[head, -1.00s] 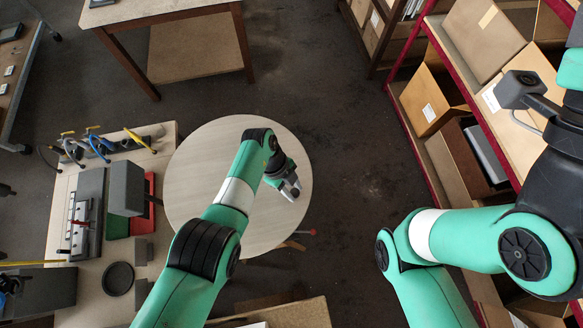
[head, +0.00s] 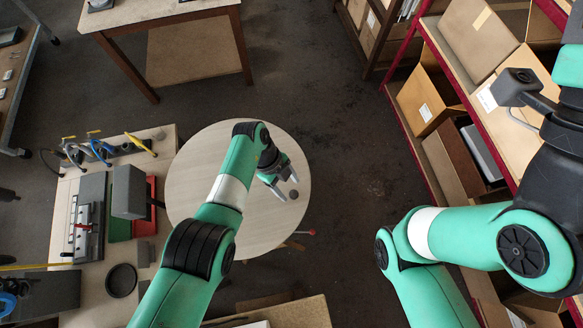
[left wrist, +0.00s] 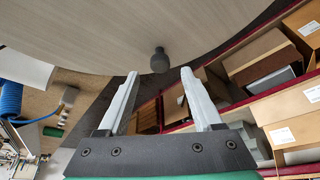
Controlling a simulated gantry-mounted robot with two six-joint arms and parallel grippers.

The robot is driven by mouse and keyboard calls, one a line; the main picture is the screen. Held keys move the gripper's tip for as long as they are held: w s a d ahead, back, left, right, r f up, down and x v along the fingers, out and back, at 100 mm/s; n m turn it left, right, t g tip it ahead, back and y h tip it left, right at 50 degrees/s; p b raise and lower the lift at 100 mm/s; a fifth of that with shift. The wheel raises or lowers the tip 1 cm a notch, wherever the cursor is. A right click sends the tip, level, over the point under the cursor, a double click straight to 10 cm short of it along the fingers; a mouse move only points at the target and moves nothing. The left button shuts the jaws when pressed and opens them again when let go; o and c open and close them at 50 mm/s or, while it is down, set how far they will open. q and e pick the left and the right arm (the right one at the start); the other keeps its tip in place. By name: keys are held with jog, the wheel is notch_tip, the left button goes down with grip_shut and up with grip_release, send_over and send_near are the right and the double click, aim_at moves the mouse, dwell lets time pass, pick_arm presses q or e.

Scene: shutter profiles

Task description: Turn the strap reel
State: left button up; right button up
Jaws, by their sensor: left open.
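A large pale round disc (head: 190,178), which I take to be the strap reel, fills the middle of the head view. A small dark round knob (head: 293,194) stands on it near its right edge. My left gripper (head: 290,189) is open over the disc, its two fingers pointing at the knob. In the left wrist view the disc's pale face (left wrist: 80,22) is at the top. The dark knob (left wrist: 160,60) shows just beyond and between the spread fingertips (left wrist: 159,73), with gaps on both sides. My right arm is at the right; its fingers are not visible.
A workbench (head: 75,205) with tools, a grey block (head: 128,192) and a black dish (head: 121,280) is left of the disc. Red-framed shelving (head: 412,142) with cardboard boxes stands at right. A wooden table (head: 160,10) is behind.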

pick_arm(q)
jog(key=p+v, duration=0.1)
jog(key=v, duration=0.6)
jog(key=shift+r+p, duration=0.3)
jog(key=shift+r, duration=0.1)
jog(key=shift+w+a, duration=0.1)
jog(key=shift+a, duration=0.05)
